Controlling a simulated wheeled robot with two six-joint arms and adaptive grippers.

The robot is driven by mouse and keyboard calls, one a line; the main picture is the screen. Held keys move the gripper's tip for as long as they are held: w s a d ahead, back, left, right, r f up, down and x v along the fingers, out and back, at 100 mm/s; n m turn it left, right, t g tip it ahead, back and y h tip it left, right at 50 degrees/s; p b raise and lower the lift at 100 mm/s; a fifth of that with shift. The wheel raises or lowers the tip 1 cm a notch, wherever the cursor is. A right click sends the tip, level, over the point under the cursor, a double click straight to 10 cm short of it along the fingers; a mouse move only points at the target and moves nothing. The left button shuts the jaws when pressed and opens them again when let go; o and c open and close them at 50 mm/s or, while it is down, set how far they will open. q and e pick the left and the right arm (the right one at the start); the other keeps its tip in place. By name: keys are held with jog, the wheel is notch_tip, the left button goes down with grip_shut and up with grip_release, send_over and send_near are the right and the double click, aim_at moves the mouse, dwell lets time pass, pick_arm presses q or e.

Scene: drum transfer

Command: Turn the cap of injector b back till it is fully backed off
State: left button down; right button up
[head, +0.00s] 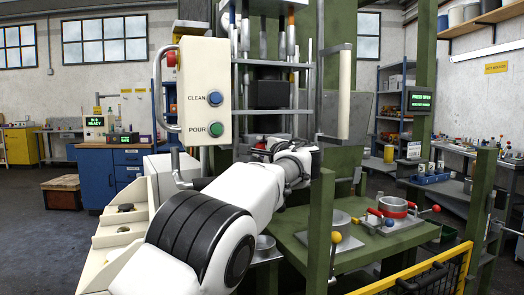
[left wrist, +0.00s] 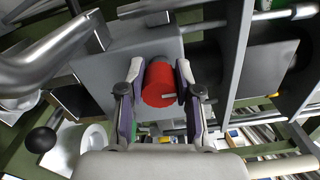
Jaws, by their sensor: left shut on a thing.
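A red cylindrical cap (left wrist: 158,85) shows in the left wrist view, set against a grey block (left wrist: 150,47). I take it for the cap of injector b, but no label on it is readable. My left gripper (left wrist: 160,98) is shut on it, one finger on each side. In the head view my left arm reaches in over the green frame, and its gripper (head: 260,150) is small and partly hidden by my own wrist. My right gripper is not in view.
A cream control box (head: 203,92) with CLEAN and POUR buttons hangs close above my left arm. Green posts (head: 321,225) stand to the right of the arm. A red round clamp (head: 393,205) with ball-ended handles sits on the green table (head: 350,258). A yellow rail (head: 455,262) runs at front right.

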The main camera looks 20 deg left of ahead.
pick_arm(q)
jog(key=shift+r, duration=0.1)
jog(key=c, duration=0.8)
grip_release()
jog(key=shift+w, duration=0.1)
jog(key=shift+w+a+f, duration=0.1)
jog(key=shift+w+f, duration=0.05)
jog(key=shift+f, duration=0.05)
